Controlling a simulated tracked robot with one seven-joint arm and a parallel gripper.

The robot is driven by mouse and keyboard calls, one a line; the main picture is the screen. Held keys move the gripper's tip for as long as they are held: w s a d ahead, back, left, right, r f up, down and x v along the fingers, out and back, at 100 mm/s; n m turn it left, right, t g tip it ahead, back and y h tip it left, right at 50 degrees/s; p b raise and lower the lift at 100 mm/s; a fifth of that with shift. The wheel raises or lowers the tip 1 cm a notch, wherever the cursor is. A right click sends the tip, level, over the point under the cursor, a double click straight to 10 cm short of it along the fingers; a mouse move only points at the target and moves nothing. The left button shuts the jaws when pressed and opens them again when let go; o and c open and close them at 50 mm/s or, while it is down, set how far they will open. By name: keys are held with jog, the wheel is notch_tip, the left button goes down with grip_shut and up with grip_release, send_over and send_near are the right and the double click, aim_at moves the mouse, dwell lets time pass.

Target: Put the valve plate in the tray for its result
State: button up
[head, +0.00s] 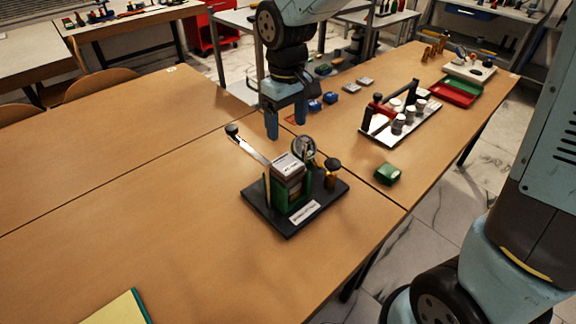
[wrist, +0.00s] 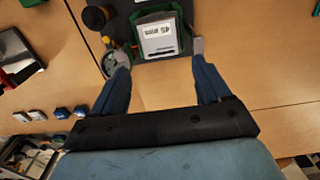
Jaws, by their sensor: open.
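A gauge rig on a black base (head: 257,204) stands on the near table, with a green body, a lever with a black knob and a round dial. A grey block with a pale label (head: 289,166) sits in the top of its green holder; it may be the valve plate, but I cannot tell for sure. The labelled block also shows in the wrist view (wrist: 160,46). My gripper (head: 286,126) is open and empty, above and behind the rig. In the wrist view, my fingers (wrist: 160,70) point toward the block, apart from it. A red tray (head: 452,95) and a green tray (head: 467,84) lie at the back right.
A white rack with grey cylinders (head: 398,127) and a small green box (head: 387,174) stand right of the rig. Blue pieces (head: 331,98) lie behind my gripper. A yellow pad (head: 112,310) lies at front left. The left tabletop is clear.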

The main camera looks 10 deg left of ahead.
aim_at(288, 164)
notch_tip(288, 164, down, 12)
jog(key=shift+d+r, duration=0.1)
jog(key=shift+d, duration=0.05)
dwell(0.5)
jog(key=c, duration=0.9)
